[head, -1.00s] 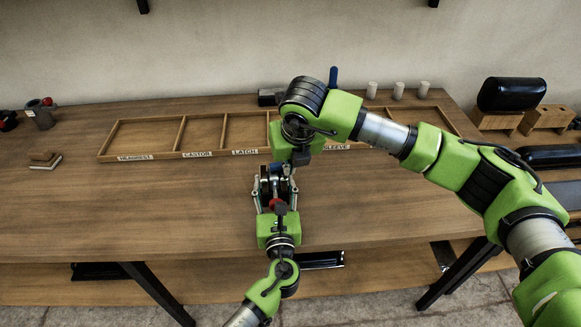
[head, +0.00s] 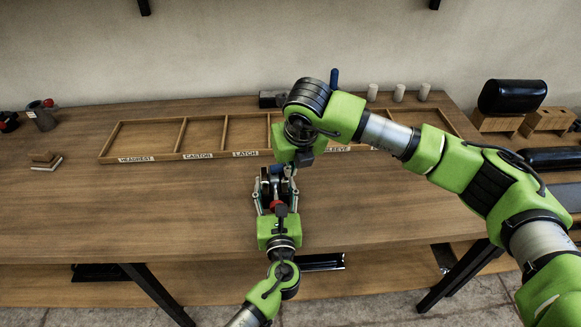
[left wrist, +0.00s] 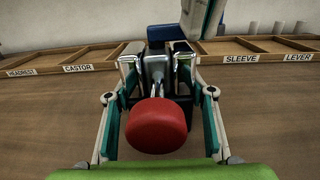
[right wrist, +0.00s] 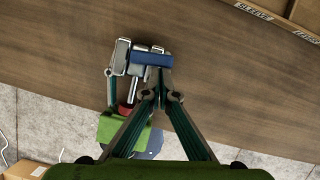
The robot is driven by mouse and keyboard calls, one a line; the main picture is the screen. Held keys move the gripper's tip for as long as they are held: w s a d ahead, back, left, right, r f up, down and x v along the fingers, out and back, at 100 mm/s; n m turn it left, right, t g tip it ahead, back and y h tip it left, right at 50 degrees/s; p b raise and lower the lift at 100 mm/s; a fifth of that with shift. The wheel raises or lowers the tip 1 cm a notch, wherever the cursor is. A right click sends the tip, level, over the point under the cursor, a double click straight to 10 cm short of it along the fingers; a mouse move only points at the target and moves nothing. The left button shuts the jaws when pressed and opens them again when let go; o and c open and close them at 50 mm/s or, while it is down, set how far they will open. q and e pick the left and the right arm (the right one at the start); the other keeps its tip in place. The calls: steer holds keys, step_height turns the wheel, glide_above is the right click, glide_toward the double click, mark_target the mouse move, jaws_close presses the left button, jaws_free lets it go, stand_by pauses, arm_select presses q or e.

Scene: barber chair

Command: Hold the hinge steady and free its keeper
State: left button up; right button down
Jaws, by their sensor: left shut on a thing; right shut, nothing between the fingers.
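The hinge (left wrist: 155,68), a grey metal piece with a red round knob (left wrist: 157,125), is clamped between the fingers of my left gripper (left wrist: 156,62), above the table. A blue block (left wrist: 165,33) sits at its far end; it may be the keeper. The blue block also shows in the right wrist view (right wrist: 152,59). My right gripper (right wrist: 160,90) is shut and empty, its fingers at or just over the blue block; I cannot tell whether they touch.
A wooden tray (head: 140,159) with labelled compartments lies behind the hinge. A blue-handled tool (head: 333,77) and several pale cylinders (head: 398,92) stand behind it. A black cushion (head: 511,94) on wooden blocks is at right.

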steer(key=shift+w+d+n, duration=0.1)
steer(key=shift+w+n, duration=0.05)
steer(key=shift+n, duration=0.15)
steer(key=w+n, duration=0.1)
steer(key=n, duration=0.1)
steer(key=w+n+g+y, duration=0.1)
steer(key=n, duration=0.1)
steer(key=n+y, duration=0.1)
steer(key=n, duration=0.1)
steer(key=shift+w+d+n, duration=0.25)
steer(key=shift+w+n, duration=0.15)
steer(key=w+n, duration=0.1)
steer(key=n, duration=0.1)
steer(key=a+n+g+y, duration=0.1)
steer(key=n, duration=0.1)
steer(key=w+n+g, duration=0.1)
steer(key=shift+w+a+n, duration=0.2)
steer(key=shift+w+n, duration=0.15)
steer(key=shift+n, duration=0.05)
steer(key=shift+w+a, duration=0.1)
steer(key=shift+a, duration=0.05)
steer(key=shift+a, duration=0.1)
stand_by(0.5)
